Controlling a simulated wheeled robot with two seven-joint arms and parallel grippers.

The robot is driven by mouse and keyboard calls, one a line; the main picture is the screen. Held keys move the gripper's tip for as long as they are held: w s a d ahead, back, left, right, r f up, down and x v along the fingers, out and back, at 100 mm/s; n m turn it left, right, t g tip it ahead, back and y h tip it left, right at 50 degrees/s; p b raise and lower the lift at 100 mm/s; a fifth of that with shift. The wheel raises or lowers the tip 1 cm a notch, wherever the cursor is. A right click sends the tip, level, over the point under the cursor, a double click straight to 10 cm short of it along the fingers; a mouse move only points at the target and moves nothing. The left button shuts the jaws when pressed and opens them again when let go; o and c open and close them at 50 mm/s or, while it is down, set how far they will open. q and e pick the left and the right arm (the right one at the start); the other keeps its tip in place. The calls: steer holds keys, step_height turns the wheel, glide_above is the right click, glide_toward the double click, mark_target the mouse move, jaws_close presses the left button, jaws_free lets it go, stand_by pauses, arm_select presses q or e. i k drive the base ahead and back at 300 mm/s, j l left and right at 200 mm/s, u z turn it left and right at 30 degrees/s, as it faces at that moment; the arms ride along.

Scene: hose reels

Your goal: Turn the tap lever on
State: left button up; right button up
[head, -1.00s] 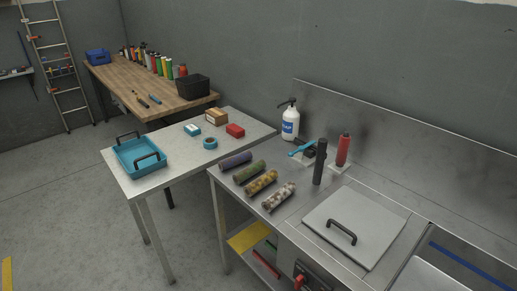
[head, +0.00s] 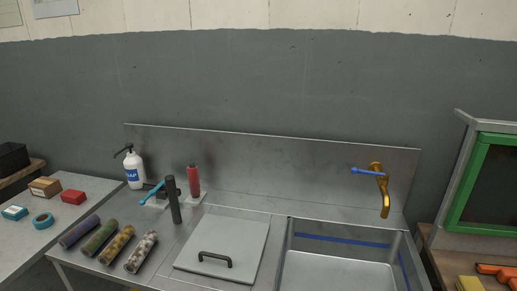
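In the head view, a brass tap (head: 383,192) is fixed to the metal backsplash at the right, with its spout hanging down over the sink (head: 340,271). Its blue lever (head: 367,171) points left from the tap body, roughly level. No water shows under the spout. Neither of my grippers is in the head view, so their state cannot be seen.
A grey lid (head: 224,245) with a black handle lies left of the sink. Several rolls, a black cylinder (head: 173,200), a red bottle (head: 194,180) and a soap bottle (head: 134,169) stand or lie further left. A green-framed cabinet (head: 453,211) stands at right.

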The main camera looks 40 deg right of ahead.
mark_target(383, 176)
steer(key=z, duration=1.95)
